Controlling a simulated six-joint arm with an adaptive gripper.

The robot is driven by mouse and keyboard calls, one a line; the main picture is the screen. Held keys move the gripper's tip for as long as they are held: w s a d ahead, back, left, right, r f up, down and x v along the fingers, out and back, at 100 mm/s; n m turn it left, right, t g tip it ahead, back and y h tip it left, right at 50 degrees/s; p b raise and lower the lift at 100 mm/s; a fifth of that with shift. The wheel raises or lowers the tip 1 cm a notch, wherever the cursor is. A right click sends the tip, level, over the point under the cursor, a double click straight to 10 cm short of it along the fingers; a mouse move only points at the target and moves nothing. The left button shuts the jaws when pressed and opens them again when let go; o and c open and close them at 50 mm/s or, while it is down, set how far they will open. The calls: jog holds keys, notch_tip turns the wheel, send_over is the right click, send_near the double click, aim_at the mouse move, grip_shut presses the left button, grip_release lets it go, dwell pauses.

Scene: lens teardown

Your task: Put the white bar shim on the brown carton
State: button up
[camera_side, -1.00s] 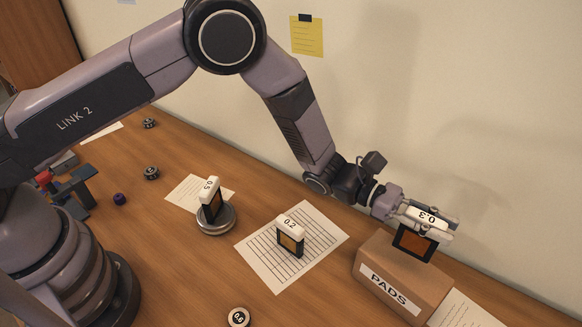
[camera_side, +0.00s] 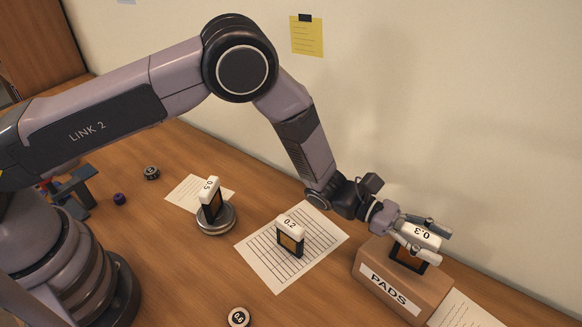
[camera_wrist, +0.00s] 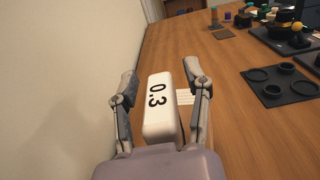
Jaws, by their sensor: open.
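The white bar shim marked 0.3 (camera_side: 420,236) stands upright on top of the brown carton (camera_side: 430,287) labelled PADS. Its dark frame with an orange-brown window is under the white bar and appears to rest on the carton's top. My gripper (camera_side: 437,243) is open, with one finger on each side of the white bar. In the wrist view the bar (camera_wrist: 159,105) lies between the spread fingers (camera_wrist: 161,70), with gaps showing on both sides. The carton is mostly hidden there.
A similar 0.2 piece (camera_side: 291,235) stands on a lined sheet (camera_side: 265,262). A 0.5 piece (camera_side: 210,198) stands on a round metal disc (camera_side: 216,221). A small round 0.6 part (camera_side: 238,317) lies near the front. The wall is close behind the carton.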

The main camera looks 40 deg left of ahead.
jog(key=shift+a+r, duration=0.15)
jog(key=shift+a, duration=0.1)
jog(key=a, duration=1.1)
jog(key=s+a+r+m+g+y, duration=0.25)
jog(key=s+a+r+m, duration=0.25)
jog(key=r, duration=0.4)
jog(key=s+a+r+m+g+y, duration=0.2)
jog(key=s+a+r+m+y, duration=0.15)
jog(key=a+r+m, duration=0.4)
jog(key=s+a+r+m+t+y, duration=0.2)
jog(key=s+a+r+t+y, duration=0.2)
jog(key=a, duration=0.7)
jog(key=s+a+r+m+t+y, duration=0.3)
jog(key=s+a+t+y, duration=0.3)
jog(key=s+a+y, duration=0.2)
jog(key=s+a+r, duration=0.1)
jog(key=s+a, duration=0.1)
jog(key=a, duration=0.2)
jog(key=shift+s+a, duration=0.15)
jog(key=shift+s, duration=0.25)
jog(key=shift+o, duration=0.4)
jog(key=shift+m, duration=0.25)
